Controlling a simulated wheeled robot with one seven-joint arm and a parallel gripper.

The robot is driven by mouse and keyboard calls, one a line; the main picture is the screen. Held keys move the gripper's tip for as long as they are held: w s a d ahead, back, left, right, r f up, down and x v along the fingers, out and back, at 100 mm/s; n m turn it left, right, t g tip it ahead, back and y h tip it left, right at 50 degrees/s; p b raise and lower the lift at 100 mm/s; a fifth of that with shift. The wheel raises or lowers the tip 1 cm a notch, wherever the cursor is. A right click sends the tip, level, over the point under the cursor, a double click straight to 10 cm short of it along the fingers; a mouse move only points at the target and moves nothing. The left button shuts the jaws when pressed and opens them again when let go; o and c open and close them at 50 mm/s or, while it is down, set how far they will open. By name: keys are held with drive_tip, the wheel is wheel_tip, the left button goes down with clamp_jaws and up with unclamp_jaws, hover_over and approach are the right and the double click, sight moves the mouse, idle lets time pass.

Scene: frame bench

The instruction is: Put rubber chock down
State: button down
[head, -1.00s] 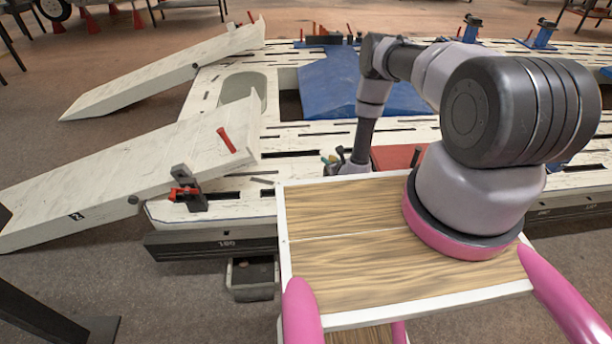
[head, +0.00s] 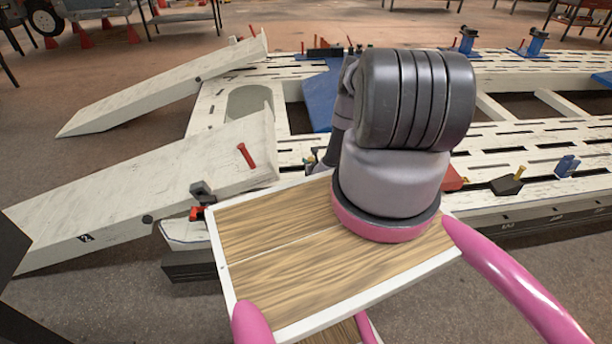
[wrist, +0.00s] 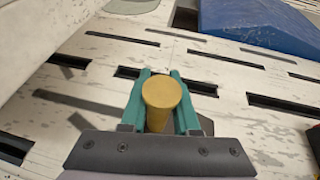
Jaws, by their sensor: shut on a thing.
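My gripper (wrist: 160,88) shows in the wrist view, its two teal fingers shut on the rubber chock's round yellow handle (wrist: 162,92). A small dark part beside the right finger may be the chock's body; the rest is hidden under the handle and gripper. The chock is over the white slotted deck (wrist: 235,75) of the frame bench, with a shadow on the deck to the left. I cannot tell whether it touches the deck. In the head view my arm hides the gripper and held chock. The frame bench (head: 480,150) spans the back there.
A blue wedge (wrist: 258,28) lies ahead on the deck. Two white ramps (head: 165,85) (head: 140,195) slope off the left side. A dark chock with a yellow peg (head: 508,184) and a small blue piece (head: 567,166) stand on the right of the deck.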

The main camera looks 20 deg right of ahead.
drive_tip(key=shift+f, duration=2.65)
drive_tip(key=c, duration=0.7)
unclamp_jaws()
drive_tip(key=shift+f, duration=0.2)
drive_tip(key=shift+o, duration=0.2)
drive_tip(key=shift+r, duration=0.15)
